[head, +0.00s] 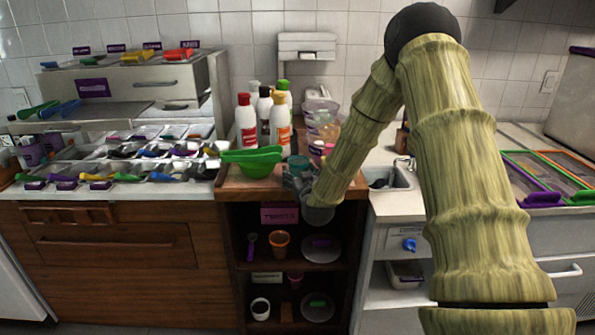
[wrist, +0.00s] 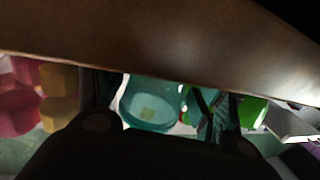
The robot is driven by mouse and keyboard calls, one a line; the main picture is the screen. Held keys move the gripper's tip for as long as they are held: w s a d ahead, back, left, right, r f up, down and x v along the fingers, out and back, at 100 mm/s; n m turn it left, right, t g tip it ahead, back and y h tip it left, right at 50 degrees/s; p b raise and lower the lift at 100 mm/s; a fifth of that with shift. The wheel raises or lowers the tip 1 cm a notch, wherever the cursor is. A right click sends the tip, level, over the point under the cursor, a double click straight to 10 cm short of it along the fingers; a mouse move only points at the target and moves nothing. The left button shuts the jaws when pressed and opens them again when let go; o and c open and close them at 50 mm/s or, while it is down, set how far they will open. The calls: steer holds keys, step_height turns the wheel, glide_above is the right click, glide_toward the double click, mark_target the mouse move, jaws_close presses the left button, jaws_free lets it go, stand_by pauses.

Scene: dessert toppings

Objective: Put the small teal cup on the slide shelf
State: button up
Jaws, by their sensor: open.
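The small teal cup (head: 298,162) stands on the wooden counter section in the head view, partly hidden by my gripper. In the wrist view the teal cup (wrist: 150,108) shows its rim and hollow inside between my two dark fingers. My gripper (head: 298,182) is open and close in front of the cup; it also shows in the wrist view (wrist: 165,110). I cannot tell whether a finger touches the cup. Below the counter is an open shelf unit (head: 240,240) with labelled levels; I cannot tell which shelf is the slide shelf.
Green stacked bowls (head: 252,160) sit just left of my gripper. Several sauce bottles (head: 246,122) stand behind them. Clear tubs (head: 320,115) stand behind the cup. An orange-brown cup (head: 279,243), a white cup (head: 260,308) and plates occupy the shelves. A sink (head: 388,178) is at the right.

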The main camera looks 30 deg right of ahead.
steer(key=c, duration=0.6)
